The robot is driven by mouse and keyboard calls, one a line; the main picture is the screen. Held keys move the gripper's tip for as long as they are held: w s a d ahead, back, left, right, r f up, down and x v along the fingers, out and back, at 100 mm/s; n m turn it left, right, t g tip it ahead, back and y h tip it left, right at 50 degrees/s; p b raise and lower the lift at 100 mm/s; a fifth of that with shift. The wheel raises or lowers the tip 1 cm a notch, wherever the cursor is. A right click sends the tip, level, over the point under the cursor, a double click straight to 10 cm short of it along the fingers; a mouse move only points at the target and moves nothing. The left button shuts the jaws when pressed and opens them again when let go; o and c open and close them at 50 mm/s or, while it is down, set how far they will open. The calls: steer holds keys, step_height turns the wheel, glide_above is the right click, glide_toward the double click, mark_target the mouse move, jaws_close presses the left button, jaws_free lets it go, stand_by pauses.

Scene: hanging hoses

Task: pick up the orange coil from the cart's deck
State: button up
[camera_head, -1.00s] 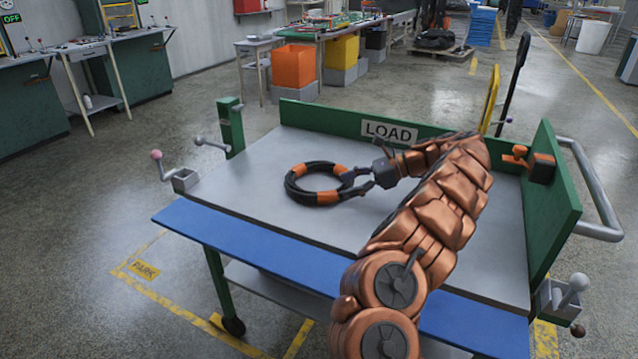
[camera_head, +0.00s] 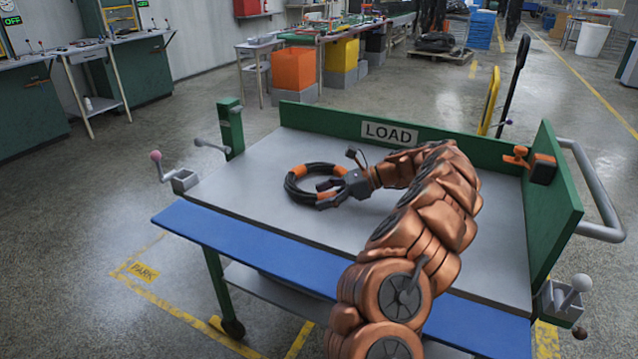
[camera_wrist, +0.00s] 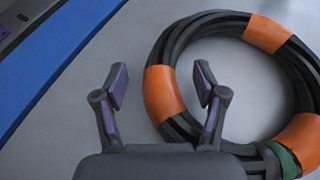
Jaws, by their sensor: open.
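The coil (camera_head: 291,187) is a ring of black hose with orange bands, lying flat on the cart's grey deck (camera_head: 240,185). It also shows in the wrist view (camera_wrist: 268,33), with a green band at the lower right. My gripper (camera_head: 320,196) is open and empty at the coil's near right side. In the wrist view my gripper (camera_wrist: 160,83) has its left finger outside the ring and its right finger over the ring's opening. An orange-banded stretch of hose shows between them. I cannot tell whether the fingertips are above the hose or down beside it.
A green back board with a LOAD sign (camera_head: 390,132) and a green right side board (camera_head: 556,200) edge the deck. An orange and black clamp (camera_head: 530,163) sits on the right board. A blue strip (camera_head: 250,246) runs along the front edge. The deck left of the coil is clear.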

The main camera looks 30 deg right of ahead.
steer(key=shift+c, duration=0.3)
jaws_close()
steer(key=shift+r, duration=0.15)
stand_by(0.3)
